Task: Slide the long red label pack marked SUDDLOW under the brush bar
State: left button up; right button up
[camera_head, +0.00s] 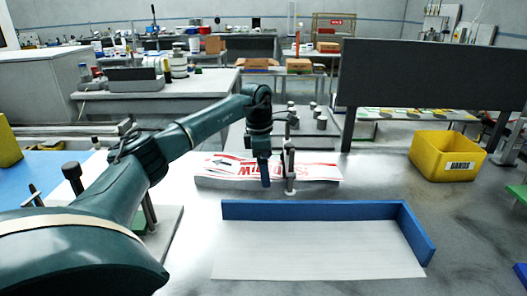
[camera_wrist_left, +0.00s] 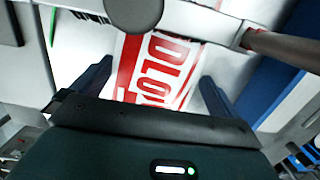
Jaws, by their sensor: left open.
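The long red and white label pack (camera_head: 215,171) lies flat on the grey table, its large red lettering upside down in the head view. In the left wrist view the pack (camera_wrist_left: 165,70) shows part of the lettering, "DLO". My left gripper (camera_head: 265,178) points down over the middle of the pack and hides part of it. In the wrist view its fingers (camera_wrist_left: 150,88) are apart, with the pack visible between them; contact is unclear. I cannot identify the brush bar for certain. My right gripper is not in view.
A slim post (camera_head: 289,170) stands beside my left gripper. Several grey cylinders stand on a grey block (camera_head: 243,142) behind the pack. In front is a white board (camera_head: 315,250) with a blue fence (camera_head: 310,210). A yellow bin (camera_head: 443,157) and dark panel (camera_head: 430,75) are right.

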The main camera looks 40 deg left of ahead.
aim_at(242, 171)
pick_arm(q)
jog(key=shift+f, duration=0.5)
jog(key=shift+w+r, duration=0.1)
jog(key=c, duration=1.3)
jog(key=shift+s+a+p, duration=0.25)
jog(key=shift+s+a, duration=0.85)
jog(key=shift+a, duration=0.2)
jog(key=shift+s+a+p, duration=0.2)
jog(key=shift+s+a, duration=0.9)
jog(key=shift+a, duration=0.15)
jog(key=shift+c, duration=0.2)
jog(key=o, duration=1.3)
jog(key=shift+o, duration=0.2)
